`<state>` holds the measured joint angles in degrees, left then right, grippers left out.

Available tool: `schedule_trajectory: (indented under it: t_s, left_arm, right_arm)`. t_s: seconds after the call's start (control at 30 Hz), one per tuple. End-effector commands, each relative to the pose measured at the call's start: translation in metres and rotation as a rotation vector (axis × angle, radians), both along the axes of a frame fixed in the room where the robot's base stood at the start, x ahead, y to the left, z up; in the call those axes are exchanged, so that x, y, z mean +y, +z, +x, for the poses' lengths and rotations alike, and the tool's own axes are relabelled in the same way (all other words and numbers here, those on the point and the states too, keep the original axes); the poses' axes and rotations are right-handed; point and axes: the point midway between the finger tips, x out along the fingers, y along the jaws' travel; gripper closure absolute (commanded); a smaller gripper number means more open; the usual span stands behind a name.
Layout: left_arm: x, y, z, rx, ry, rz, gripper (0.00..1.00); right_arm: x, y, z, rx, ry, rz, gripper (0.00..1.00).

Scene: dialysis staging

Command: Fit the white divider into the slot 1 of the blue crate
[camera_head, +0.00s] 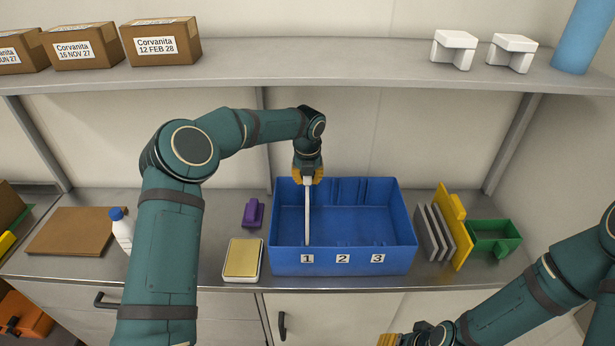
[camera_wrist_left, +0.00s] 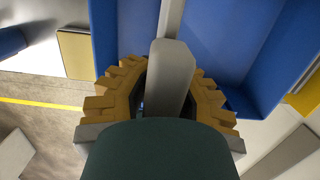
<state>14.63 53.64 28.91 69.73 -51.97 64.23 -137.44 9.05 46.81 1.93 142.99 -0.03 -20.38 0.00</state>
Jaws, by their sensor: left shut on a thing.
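The blue crate (camera_head: 345,262) stands on the steel counter with labels 1, 2 and 3 on its front wall. My left gripper (camera_head: 308,178) is over the crate's back left part, shut on the white divider (camera_head: 307,215). The divider looks edge-on and runs toward the front wall at label 1. In the left wrist view the divider (camera_wrist_left: 172,75) sits between the yellow fingers, with blue crate walls on both sides. Whether its edges are seated in slot 1 is hidden. My right gripper (camera_head: 390,340) is cut off at the bottom edge; its jaws are unclear.
Left of the crate are a purple item (camera_head: 253,213), a yellow-topped box (camera_head: 243,260) and a white bottle (camera_head: 122,232). Right of it stand grey panels (camera_head: 435,232), a yellow panel (camera_head: 456,230) and a green bin (camera_head: 494,236). A shelf (camera_head: 350,65) runs above.

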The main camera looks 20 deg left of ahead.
Motion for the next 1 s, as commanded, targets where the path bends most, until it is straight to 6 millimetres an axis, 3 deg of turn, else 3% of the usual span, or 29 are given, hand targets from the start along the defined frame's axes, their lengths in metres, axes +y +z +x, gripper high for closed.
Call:
schedule_trajectory:
  t_s: [1.0]
  left_arm:
    - [0.0, -0.023, 0.0, -0.001, 0.0, 0.0, 1.0]
  right_arm:
    - [0.0, -0.01, 0.0, 0.0, -0.002, -0.001, 0.53]
